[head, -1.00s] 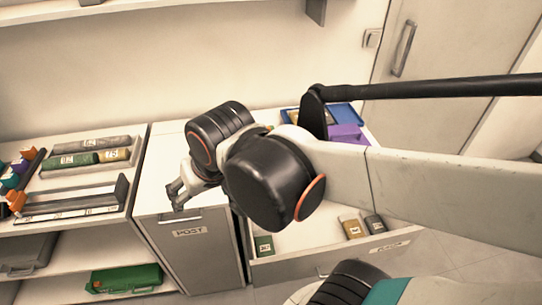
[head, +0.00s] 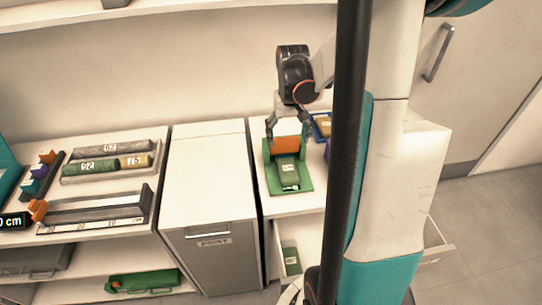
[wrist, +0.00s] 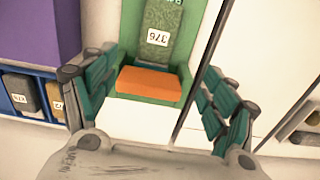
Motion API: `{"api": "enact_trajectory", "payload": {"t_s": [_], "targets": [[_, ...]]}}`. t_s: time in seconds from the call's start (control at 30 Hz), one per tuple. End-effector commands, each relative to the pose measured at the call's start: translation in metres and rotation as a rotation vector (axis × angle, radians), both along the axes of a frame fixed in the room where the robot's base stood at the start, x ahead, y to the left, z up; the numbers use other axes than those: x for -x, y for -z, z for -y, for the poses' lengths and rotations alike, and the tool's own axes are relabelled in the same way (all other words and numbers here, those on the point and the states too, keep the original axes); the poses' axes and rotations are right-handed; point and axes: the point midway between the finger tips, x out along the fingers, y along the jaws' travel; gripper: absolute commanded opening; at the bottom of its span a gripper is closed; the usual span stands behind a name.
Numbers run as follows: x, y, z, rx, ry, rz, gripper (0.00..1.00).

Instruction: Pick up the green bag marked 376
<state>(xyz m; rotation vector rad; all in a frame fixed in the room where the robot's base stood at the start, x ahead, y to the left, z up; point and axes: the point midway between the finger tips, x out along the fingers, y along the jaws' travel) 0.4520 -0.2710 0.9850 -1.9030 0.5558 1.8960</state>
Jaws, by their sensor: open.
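The green bag marked 376 (wrist: 160,30) lies on a green holder with an orange block (wrist: 150,83) at one end. In the head view the bag (head: 288,172) lies in the green holder (head: 303,183) on the white cabinet top. My gripper (head: 288,126) is open and empty above the orange end of the holder. In the wrist view my gripper's fingers (wrist: 158,70) are spread on both sides of the orange block, and the bag is beyond them. I cannot tell the exact height of the fingers.
A purple box (wrist: 38,30) and a blue tray (wrist: 45,117) with tagged bags stand beside the holder. An open drawer below holds another green bag (head: 290,260). The POST cabinet top (head: 208,180) on the left is clear.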

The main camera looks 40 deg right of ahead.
Motion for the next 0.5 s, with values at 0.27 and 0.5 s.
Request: {"api": "enact_trajectory", "payload": {"t_s": [0.27,0.5], "targets": [[0.002,0.044,0.005,-0.003,0.000,-0.004,0.78],[0.002,0.080,0.004,-0.002,0.000,-0.003,0.78]]}}
